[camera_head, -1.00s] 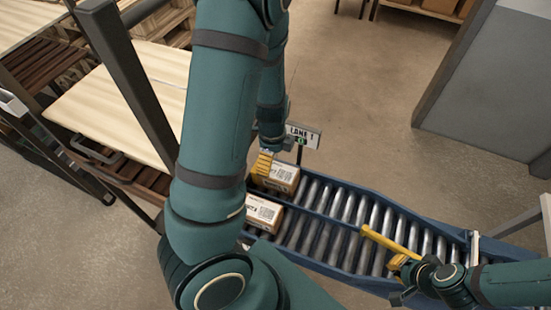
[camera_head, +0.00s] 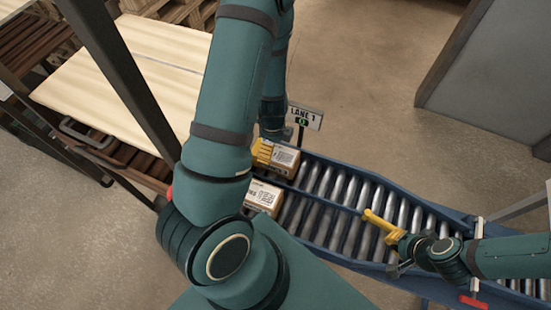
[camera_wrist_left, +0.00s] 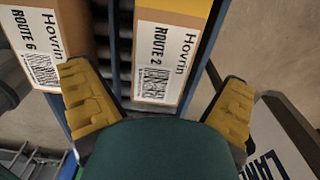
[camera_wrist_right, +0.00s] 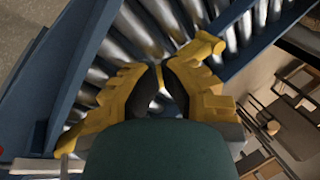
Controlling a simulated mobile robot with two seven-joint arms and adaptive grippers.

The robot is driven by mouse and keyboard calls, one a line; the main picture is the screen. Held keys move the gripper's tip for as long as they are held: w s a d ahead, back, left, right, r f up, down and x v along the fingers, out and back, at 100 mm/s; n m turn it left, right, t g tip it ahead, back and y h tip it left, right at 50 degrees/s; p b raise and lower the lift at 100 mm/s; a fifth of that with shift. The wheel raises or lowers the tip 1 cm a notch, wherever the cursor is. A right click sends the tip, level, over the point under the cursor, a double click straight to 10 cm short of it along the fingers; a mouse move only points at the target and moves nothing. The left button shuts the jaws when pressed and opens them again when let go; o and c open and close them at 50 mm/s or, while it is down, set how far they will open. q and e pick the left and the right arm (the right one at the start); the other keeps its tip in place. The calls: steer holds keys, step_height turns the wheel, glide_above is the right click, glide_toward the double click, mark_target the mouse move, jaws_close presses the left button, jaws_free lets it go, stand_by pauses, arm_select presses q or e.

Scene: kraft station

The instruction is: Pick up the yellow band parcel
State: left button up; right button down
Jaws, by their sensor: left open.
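A cardboard parcel marked ROUTE 2 (camera_wrist_left: 165,55) lies between the open yellow fingers of my left gripper (camera_wrist_left: 155,78) in the left wrist view.
The blue-framed roller conveyor (camera_head: 335,262) has a middle rail and bare rollers to the right. A LANE 1 sign (camera_head: 305,117) stands close to the farther parcel. A dark post (camera_head: 120,80) and a pale-topped table (camera_head: 130,75) are on the left.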

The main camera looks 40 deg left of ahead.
mark_target(276, 152)
arm_select(q)
steer(key=f, duration=0.5)
steer(key=shift+w+d, duration=0.25)
steer(key=shift+w, duration=0.05)
steer(key=c, duration=1.2)
